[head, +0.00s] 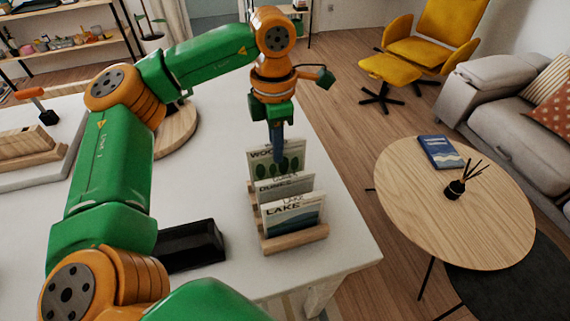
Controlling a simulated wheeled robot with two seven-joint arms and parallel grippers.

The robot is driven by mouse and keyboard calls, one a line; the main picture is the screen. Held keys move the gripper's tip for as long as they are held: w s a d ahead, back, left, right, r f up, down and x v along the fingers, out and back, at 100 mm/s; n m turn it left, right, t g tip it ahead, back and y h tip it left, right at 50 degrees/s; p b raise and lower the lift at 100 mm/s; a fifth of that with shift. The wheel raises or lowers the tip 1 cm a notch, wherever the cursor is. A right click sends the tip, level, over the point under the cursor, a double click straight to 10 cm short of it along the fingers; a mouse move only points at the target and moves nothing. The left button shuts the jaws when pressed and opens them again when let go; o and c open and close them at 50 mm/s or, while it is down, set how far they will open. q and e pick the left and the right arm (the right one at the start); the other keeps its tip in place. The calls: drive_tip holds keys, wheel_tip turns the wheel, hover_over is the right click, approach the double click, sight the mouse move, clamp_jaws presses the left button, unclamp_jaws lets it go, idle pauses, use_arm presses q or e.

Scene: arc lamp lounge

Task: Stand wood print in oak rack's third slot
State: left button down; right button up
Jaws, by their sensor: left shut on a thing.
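The wood print (290,163), a pale card with dark green tree shapes and partly covered lettering, stands roughly upright at the back of the row of prints. My left gripper (277,155) comes down from above and is shut on its upper edge. The oak rack (297,240) stands near the table's right edge, with wooden bars showing at its front and left side. A dunes print (285,188) and a lake print (292,217) stand in it, in front of the wood print. They hide the wood print's lower edge, so I cannot tell whether it is seated. My right gripper is not in view.
A black box (188,246) lies on the white table (225,195) left of the rack. A round wooden base (176,130) stands farther back. A round coffee table (455,215) with a blue book (440,152) is on the right, across a floor gap.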

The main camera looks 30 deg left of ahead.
use_arm(q)
drive_tip(key=f, duration=0.4)
drive_tip(key=shift+w+f+p, duration=0.1)
drive_tip(key=shift+w+p, duration=0.1)
drive_tip(key=shift+p, duration=0.1)
drive_tip(key=shift+w, duration=0.15)
drive_tip(key=shift+f, duration=0.15)
drive_tip(key=c, duration=0.9)
unclamp_jaws()
drive_tip(key=shift+s, duration=0.2)
drive_tip(key=shift+c, duration=0.2)
drive_tip(key=shift+o, duration=0.2)
drive_tip(key=shift+w, duration=0.1)
drive_tip(key=shift+r, duration=0.35)
wheel_tip(320, 180, up, 6)
drive_tip(key=shift+f+b, duration=0.1)
drive_tip(key=shift+b, duration=0.35)
wheel_tip(320, 180, up, 6)
drive_tip(key=shift+p, duration=0.5)
